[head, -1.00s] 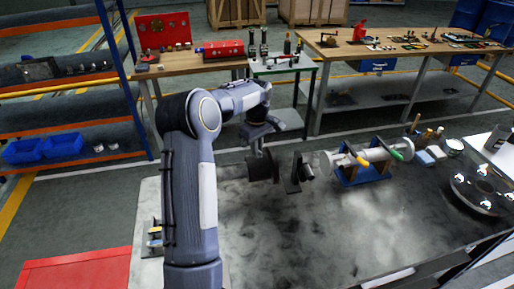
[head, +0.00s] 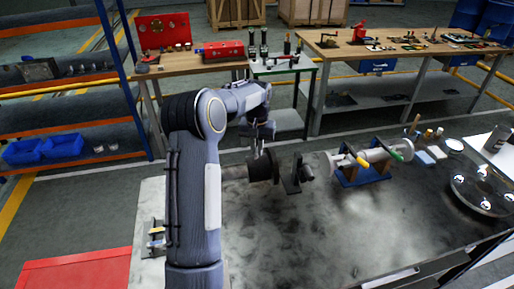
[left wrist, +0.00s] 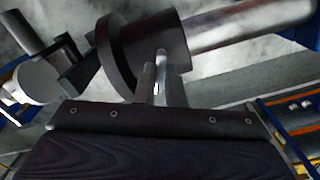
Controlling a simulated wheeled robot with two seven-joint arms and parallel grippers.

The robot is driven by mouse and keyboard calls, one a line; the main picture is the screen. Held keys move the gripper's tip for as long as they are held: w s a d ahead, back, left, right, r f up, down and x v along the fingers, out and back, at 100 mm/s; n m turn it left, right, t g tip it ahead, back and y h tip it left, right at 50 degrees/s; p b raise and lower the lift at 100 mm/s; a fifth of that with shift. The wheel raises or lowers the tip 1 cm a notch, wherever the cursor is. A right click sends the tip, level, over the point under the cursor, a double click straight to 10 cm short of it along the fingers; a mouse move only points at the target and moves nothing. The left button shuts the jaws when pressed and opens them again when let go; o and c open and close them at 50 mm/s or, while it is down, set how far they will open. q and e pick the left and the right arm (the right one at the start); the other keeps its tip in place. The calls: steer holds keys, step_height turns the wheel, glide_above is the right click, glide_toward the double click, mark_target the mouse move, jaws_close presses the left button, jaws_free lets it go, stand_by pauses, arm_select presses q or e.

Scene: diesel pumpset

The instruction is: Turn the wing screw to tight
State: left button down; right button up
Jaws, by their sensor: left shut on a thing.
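A dark flanged cylinder (head: 263,168) lies on its side on the grey-topped table, with a grey metal shaft (head: 235,172) running out to its left. My left gripper (head: 261,148) is above the cylinder, pointing down at its upper side. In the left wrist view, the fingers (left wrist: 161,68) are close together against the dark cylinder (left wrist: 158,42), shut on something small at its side. The wing screw is not clearly seen; the fingers hide most of the spot. My right gripper is not in view.
A dark bracket (head: 291,175) stands just right of the cylinder. Further right, a light cylinder with yellow and green handles rests on a blue stand (head: 362,176). The table's middle front is clear.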

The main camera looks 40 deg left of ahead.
arm_select(q)
steer(key=m, duration=0.6)
steer(key=shift+m, duration=0.3)
steer(key=m, duration=0.5)
steer(key=shift+m, duration=0.4)
steer(key=c, duration=1.5)
jaws_free()
steer(key=shift+r, duration=0.1)
step_height(320, 180, up, 6)
steer(key=shift+r+b, duration=0.15)
steer(key=shift+b, duration=0.3)
steer(key=shift+r, duration=0.7)
